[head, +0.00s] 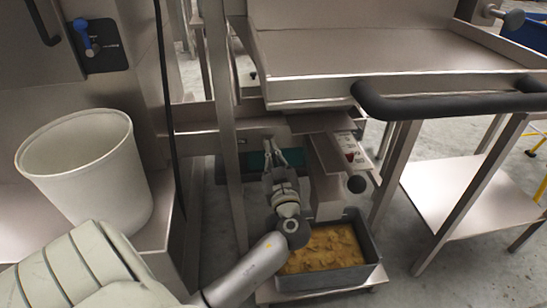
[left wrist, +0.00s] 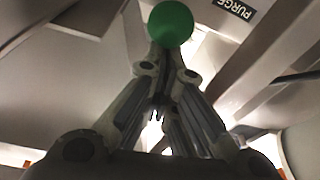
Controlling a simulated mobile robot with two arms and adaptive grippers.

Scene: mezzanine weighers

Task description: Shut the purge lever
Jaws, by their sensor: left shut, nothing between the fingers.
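The purge lever shows as a green ball knob (left wrist: 171,23) in the left wrist view, close to a dark PURGE label (left wrist: 235,8). I cannot make out its shaft. My left gripper (head: 270,146) reaches under the steel machine in the head view, fingers closed and empty. In the left wrist view its closed fingers (left wrist: 166,55) point at the green knob, with the tips just below or at it. I cannot tell whether they touch. The green knob cannot be made out in the head view. My right gripper is not in view.
A grey crate (head: 373,276) of yellow pieces sits below my left arm. A black ball knob (head: 357,184) is to the gripper's right. A steel post (head: 221,130) stands to its left. A white bucket (head: 140,197) and a blue-handled lever (head: 83,30) are further left.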

